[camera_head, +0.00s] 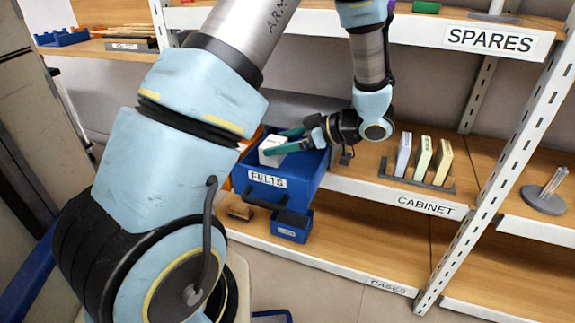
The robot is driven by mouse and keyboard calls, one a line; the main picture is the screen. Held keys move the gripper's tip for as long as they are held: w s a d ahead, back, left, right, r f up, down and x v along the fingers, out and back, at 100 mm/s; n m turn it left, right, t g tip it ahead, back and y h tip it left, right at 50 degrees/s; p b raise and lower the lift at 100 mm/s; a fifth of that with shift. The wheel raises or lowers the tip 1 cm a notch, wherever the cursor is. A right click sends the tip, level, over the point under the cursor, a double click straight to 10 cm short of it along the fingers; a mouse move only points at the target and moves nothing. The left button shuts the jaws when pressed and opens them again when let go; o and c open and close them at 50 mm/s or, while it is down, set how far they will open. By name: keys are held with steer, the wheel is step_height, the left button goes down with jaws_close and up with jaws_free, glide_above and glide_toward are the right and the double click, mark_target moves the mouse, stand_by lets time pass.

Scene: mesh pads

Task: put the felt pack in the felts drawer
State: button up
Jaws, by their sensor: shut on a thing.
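The felt pack (272,151) is a small white block. My gripper (283,144) is shut on it, with teal fingers on its sides. The pack is at the blue felts drawer (275,182), which is pulled out from the shelf and carries a FELTS label on its front. The pack shows above the drawer's front wall, toward its left side. I cannot tell whether it touches the drawer's floor. The drawer's inside is partly hidden by my gripper and wrist.
A rack with several upright pads (423,160) stands on the CABINET shelf to the right. A small blue bin (291,226) is below the drawer. A spindle on a round grey base (545,199) stands at far right. The SPARES shelf (497,40) is above.

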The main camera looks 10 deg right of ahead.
mark_target(283, 158)
steer(key=shift+f+b, duration=0.45)
steer(key=shift+f, duration=1.9)
steer(key=shift+f, duration=0.1)
steer(key=o, duration=1.1)
steer(key=shift+f, duration=0.1)
steer(key=shift+o, duration=0.2)
steer(key=shift+r, duration=0.2)
steer(key=p+v, duration=0.2)
steer(key=v, duration=1)
steer(key=shift+f, duration=0.1)
